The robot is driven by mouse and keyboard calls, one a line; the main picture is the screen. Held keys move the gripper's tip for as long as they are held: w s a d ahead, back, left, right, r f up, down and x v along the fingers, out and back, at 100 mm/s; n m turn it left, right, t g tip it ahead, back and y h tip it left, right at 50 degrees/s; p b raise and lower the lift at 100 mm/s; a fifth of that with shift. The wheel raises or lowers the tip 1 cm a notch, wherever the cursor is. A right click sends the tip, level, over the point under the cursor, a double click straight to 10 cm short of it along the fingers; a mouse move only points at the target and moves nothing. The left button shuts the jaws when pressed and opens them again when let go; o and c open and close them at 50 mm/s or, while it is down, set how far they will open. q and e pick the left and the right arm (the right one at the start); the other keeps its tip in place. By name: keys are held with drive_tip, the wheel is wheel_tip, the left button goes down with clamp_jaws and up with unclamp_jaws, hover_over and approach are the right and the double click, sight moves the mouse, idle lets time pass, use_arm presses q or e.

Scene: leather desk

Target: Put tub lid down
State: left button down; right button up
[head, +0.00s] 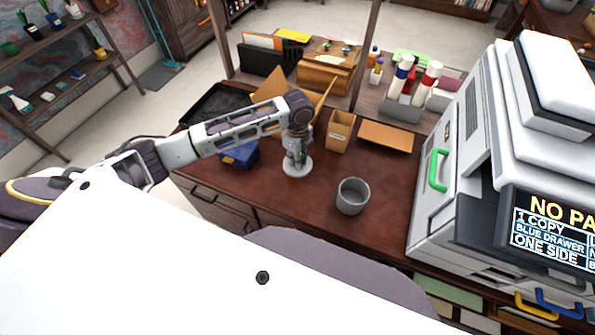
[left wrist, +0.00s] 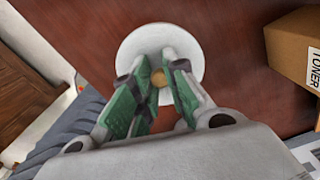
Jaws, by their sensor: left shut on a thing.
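The tub lid (head: 298,169) is a pale round disc at the desk's middle, under my left gripper (head: 292,152). In the left wrist view the lid (left wrist: 135,45) shows from above, with a small tan knob (left wrist: 158,78) at its centre. The green-padded fingers of my left gripper (left wrist: 157,88) are shut on the knob. The lid is at or very close to the desk top; I cannot tell whether it touches. The grey open tub (head: 352,196) stands upright to the right of the lid, apart from it. My right gripper is not in view.
A cardboard toner box (head: 339,131) stands just behind the lid, also at the right in the left wrist view (left wrist: 292,50). A blue object (head: 240,155) lies to the left. A large copier (head: 455,150) fills the right side. Bare leather desk (head: 318,205) lies between lid and tub.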

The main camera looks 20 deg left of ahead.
sight(297, 170)
use_arm(q)
drive_tip(key=shift+f, duration=1.9)
drive_tip(key=shift+f, duration=1.85)
drive_tip(key=shift+f, duration=0.15)
drive_tip(key=c, duration=1.4)
unclamp_jaws()
wheel_tip(297, 170, up, 12)
drive_tip(key=shift+r, duration=0.15)
